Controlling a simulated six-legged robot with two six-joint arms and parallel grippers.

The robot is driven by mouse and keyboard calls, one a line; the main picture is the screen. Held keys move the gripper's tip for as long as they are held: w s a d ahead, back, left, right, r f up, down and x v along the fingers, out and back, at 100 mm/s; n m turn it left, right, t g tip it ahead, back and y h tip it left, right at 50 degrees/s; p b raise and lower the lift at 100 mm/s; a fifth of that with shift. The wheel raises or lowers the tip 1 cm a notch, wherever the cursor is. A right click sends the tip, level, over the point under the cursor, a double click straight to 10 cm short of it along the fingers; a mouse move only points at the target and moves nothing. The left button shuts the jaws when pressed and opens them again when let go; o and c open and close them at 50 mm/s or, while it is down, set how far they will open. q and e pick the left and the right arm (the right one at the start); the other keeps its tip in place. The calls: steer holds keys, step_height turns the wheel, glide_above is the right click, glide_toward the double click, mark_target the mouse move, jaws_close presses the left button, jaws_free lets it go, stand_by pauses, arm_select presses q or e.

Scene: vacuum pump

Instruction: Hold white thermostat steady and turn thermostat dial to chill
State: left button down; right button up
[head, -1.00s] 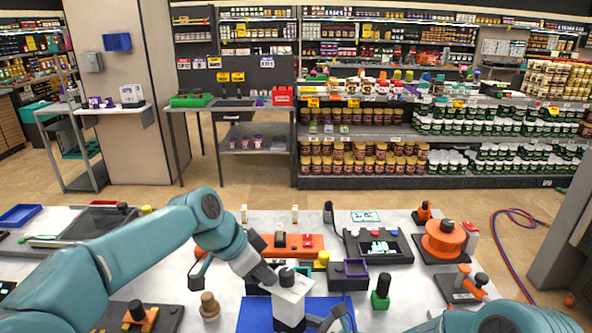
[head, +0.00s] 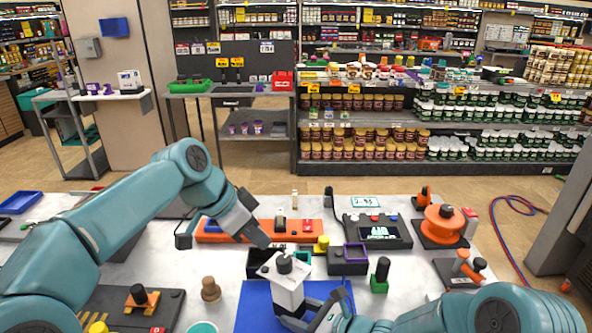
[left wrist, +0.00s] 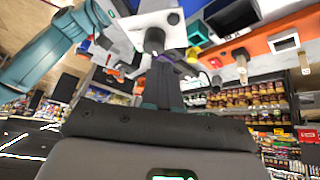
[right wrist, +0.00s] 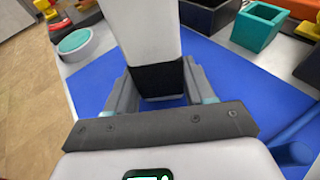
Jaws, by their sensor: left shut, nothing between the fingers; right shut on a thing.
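The white thermostat (head: 288,292) stands upright on a blue mat (head: 256,310), with a black dial (head: 284,264) on its top. In the right wrist view the thermostat (right wrist: 142,35) has a dark lower band (right wrist: 160,80) between the fingers. My right gripper (head: 312,316) is shut on this lower part from the front right. My left gripper (head: 264,244) is shut and empty, just above and left of the dial, apparently apart from it. In the left wrist view the dial (left wrist: 154,40) lies close to the fingertips (left wrist: 163,65). Dial markings cannot be read.
A black box (head: 260,262) and a purple-rimmed box (head: 348,262) stand behind the mat. An orange strip (head: 262,232) lies farther back. A brown knob (head: 210,290) is left of the mat, a green-based black knob (head: 381,276) right.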

mark_target(276, 265)
arm_select(q)
steer(key=shift+r, duration=0.2)
steer(key=shift+s+d+f, duration=0.25)
steer(key=shift+s+f, duration=0.15)
steer(key=shift+f, duration=0.6)
steer(key=shift+s+d+f, duration=0.3)
steer(key=shift+s+f, duration=0.1)
steer(key=shift+f, duration=0.55)
steer(key=shift+s+d+f, duration=0.25)
steer(key=shift+s+f, duration=0.15)
steer(key=shift+f, duration=0.6)
steer(key=shift+w+d, duration=0.4)
steer(key=shift+w, duration=0.1)
steer(key=shift+w+a, duration=0.2)
steer(key=shift+w+a, duration=0.2)
steer(key=shift+w, duration=0.1)
